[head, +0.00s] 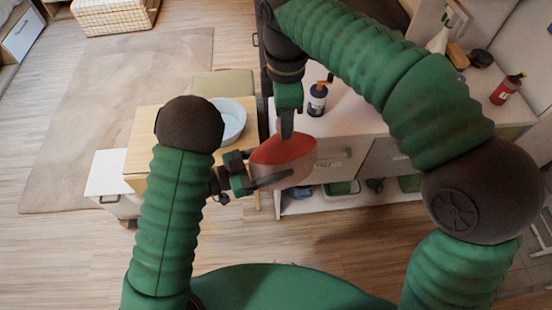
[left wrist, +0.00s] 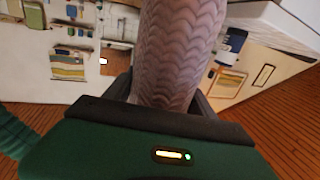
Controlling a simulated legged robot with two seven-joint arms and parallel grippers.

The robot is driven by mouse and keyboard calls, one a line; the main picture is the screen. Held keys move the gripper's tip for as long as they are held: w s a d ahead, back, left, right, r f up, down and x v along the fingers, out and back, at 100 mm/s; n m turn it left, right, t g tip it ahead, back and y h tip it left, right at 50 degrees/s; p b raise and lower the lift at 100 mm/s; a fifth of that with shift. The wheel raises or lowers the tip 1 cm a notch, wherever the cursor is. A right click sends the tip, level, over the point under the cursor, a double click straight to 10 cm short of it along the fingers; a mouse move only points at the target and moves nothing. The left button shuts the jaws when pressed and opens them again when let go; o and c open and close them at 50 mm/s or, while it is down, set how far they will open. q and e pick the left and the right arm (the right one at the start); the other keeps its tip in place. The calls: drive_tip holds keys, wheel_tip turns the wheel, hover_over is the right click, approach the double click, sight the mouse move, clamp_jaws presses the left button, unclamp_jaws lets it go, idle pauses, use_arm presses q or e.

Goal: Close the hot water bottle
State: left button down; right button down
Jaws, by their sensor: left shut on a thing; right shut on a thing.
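The hot water bottle (head: 284,158) is held in the air in front of the white counter. It has a red upper part and a pinkish body. My left gripper (head: 264,178) is shut on its body from the left. In the left wrist view the pink, herringbone-textured body (left wrist: 172,50) stands between the fingers. My right gripper (head: 287,130) reaches down from above and is shut at the bottle's red top. The cap and the opening cannot be made out; the fingertips hide that spot.
The white counter (head: 345,120) holds a dark blue bottle (head: 317,100) close to my right gripper. A red bottle (head: 507,89) and a spray bottle (head: 440,38) stand farther right. A light blue basin (head: 231,120) sits on the wooden table (head: 146,130) at left. Floor in front is clear.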

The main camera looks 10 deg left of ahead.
drive_tip(key=m, duration=0.7)
drive_tip(key=shift+w, duration=0.1)
drive_tip(key=m, duration=0.9)
drive_tip(key=shift+a+m, duration=0.1)
drive_tip(key=shift+m, duration=0.3)
drive_tip(key=c, duration=0.9)
unclamp_jaws()
drive_tip(key=shift+o, duration=0.2)
wheel_tip(320, 180, up, 12)
drive_tip(key=shift+f, duration=0.1)
drive_tip(key=shift+w, duration=0.1)
